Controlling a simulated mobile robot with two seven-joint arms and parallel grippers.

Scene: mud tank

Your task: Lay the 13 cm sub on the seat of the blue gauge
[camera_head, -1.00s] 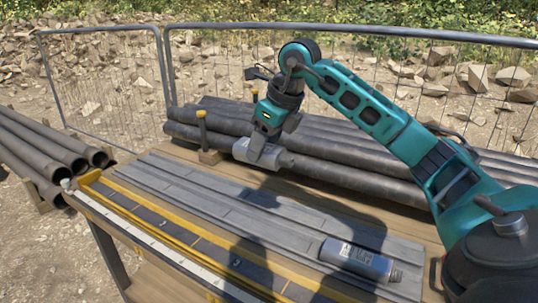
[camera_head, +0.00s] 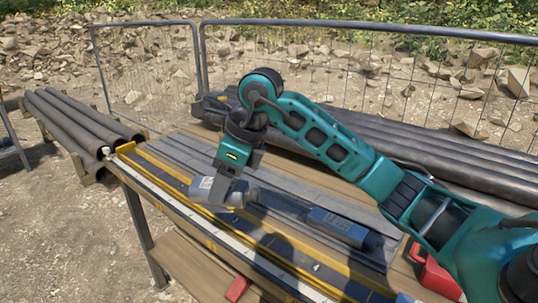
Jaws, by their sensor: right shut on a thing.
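My right gripper (camera_head: 231,182) points down, shut on a short grey metal sub (camera_head: 207,188) with a pale label on its side. The held sub lies roughly level above the yellow-edged dark strip (camera_head: 180,188) along the bench's front. I cannot tell from the picture whether it touches the strip. A second, similar grey sub (camera_head: 338,226) lies on the grey rails to the right, clear of the gripper. No part stands out clearly as a blue gauge; the dark strip looks slightly bluish. My left gripper is not in view.
Long dark pipes (camera_head: 380,160) lie behind the bench, and more pipes (camera_head: 75,120) are stacked at left. The grey rails (camera_head: 190,150) left of the gripper are bare. Red objects show below the bench's front edge (camera_head: 238,288) and at right (camera_head: 432,272). A mesh fence (camera_head: 380,80) stands behind.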

